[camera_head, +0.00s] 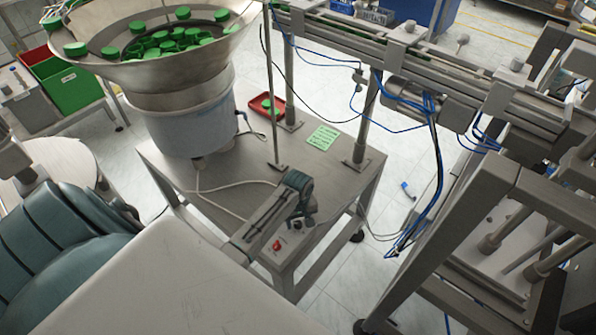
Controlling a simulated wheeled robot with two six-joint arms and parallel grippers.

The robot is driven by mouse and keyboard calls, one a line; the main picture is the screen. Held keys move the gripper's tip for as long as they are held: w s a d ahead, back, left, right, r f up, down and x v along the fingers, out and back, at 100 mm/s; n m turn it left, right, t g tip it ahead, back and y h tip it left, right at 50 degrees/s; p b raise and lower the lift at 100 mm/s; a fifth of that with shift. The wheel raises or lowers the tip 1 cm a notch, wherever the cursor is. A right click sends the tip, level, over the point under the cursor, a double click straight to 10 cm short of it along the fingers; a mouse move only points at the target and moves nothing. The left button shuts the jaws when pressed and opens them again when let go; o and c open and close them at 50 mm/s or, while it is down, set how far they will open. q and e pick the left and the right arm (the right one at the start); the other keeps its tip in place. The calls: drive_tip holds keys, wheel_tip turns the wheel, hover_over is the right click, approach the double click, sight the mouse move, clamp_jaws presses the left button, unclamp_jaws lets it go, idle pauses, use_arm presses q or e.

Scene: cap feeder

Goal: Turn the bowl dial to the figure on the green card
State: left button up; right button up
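The green card (323,138) lies flat on the metal table, to the right of the feeder bowl's base; its writing is too small to read. A panel at the table's front edge carries a red switch (277,245) and small dark knobs (297,226). I cannot tell which knob is the bowl dial, nor read its setting. My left gripper (304,209) is at the panel, over or just beside the knobs. Its fingers are small and dark, and I cannot tell whether they touch a knob. My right gripper is out of view.
The feeder bowl (160,73) holds several green caps and stands on a grey drum (190,120). A red tray (266,106) sits behind the card. Metal posts (364,120) hold a rail above the table. A metal frame (455,235) with blue hoses stands at the right.

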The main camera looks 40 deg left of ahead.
sight(298, 223)
use_arm(q)
wheel_tip(298, 223, up, 11)
drive_tip(key=b, duration=0.2)
drive_tip(key=shift+b, duration=0.4)
drive_tip(key=shift+f, duration=0.1)
idle(0.4)
